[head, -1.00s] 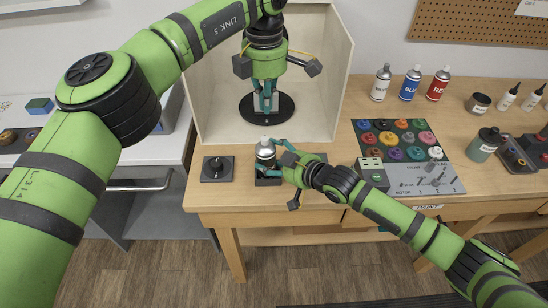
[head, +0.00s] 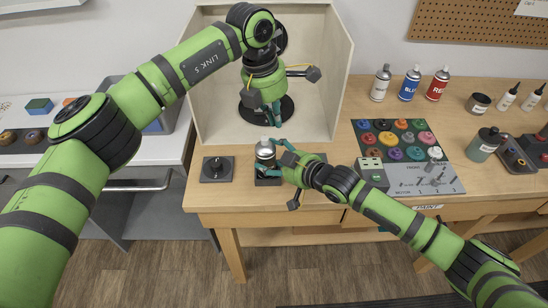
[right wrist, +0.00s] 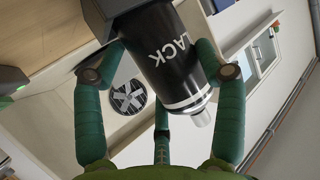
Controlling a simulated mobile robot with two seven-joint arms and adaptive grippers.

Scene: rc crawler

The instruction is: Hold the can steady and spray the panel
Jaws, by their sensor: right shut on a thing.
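A black spray can (head: 265,152) with a silver top stands upright at the bench's front edge, over a dark base. My right gripper (head: 279,158) is shut around its side. The right wrist view shows the can's black body (right wrist: 163,60) with part of the word BLACK, between green fingers (right wrist: 155,75). I cannot make out the panel.
A dark square block with a knob (head: 216,169) lies left of the can. Silver, blue and red spray cans (head: 409,84) stand at the back right. A mat of colourful round parts (head: 400,140) lies right of the booth. Bare wood (head: 370,90) shows between them.

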